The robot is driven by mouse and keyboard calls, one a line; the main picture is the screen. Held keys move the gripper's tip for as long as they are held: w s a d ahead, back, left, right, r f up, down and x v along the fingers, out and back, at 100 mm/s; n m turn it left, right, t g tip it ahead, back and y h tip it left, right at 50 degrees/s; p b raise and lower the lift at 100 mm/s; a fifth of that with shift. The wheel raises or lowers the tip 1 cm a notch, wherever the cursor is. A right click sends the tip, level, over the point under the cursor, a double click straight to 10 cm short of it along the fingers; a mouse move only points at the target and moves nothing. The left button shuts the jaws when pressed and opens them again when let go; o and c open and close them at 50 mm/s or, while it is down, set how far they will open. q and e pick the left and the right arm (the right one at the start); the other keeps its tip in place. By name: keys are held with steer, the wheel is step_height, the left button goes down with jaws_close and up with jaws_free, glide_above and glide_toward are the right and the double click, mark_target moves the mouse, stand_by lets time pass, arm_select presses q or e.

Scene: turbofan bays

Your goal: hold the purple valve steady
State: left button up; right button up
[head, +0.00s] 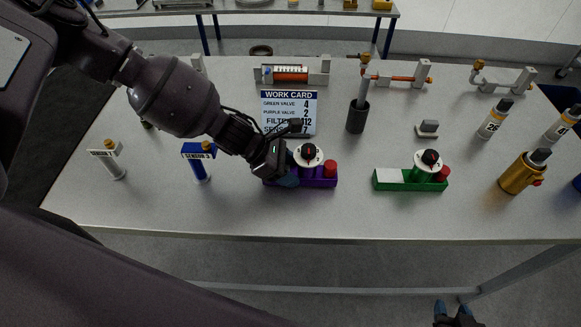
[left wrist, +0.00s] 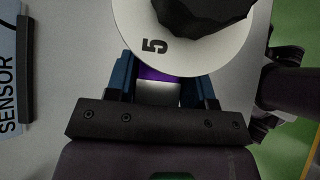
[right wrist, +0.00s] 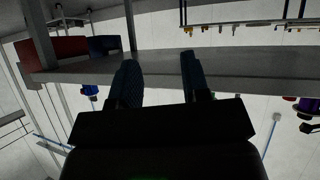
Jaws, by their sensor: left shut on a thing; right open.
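The purple valve (head: 318,181) stands on the table, with a purple base, a white numbered dial with a black knob on top, and a red cap at its right end. My left gripper (head: 287,178) is at the valve's left side, shut on its body below the dial. In the left wrist view the blue fingers (left wrist: 160,82) sit on either side of a purple part, under the dial (left wrist: 205,40) marked 5. My right gripper (right wrist: 160,85) is open and empty, away from the valve; its blue fingers stand apart.
The green valve (head: 410,181) stands to the right of the purple one. Sensor 3 (head: 199,160) stands to the left. The work card (head: 289,112) is behind. A dark cylinder (head: 357,117) and a gold cylinder (head: 519,175) stand further right. The table's front strip is clear.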

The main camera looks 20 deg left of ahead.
steer(key=shift+s+f, duration=0.45)
steer(key=shift+w+r, duration=0.1)
steer(key=shift+w+r, duration=0.25)
steer(key=shift+w, duration=0.15)
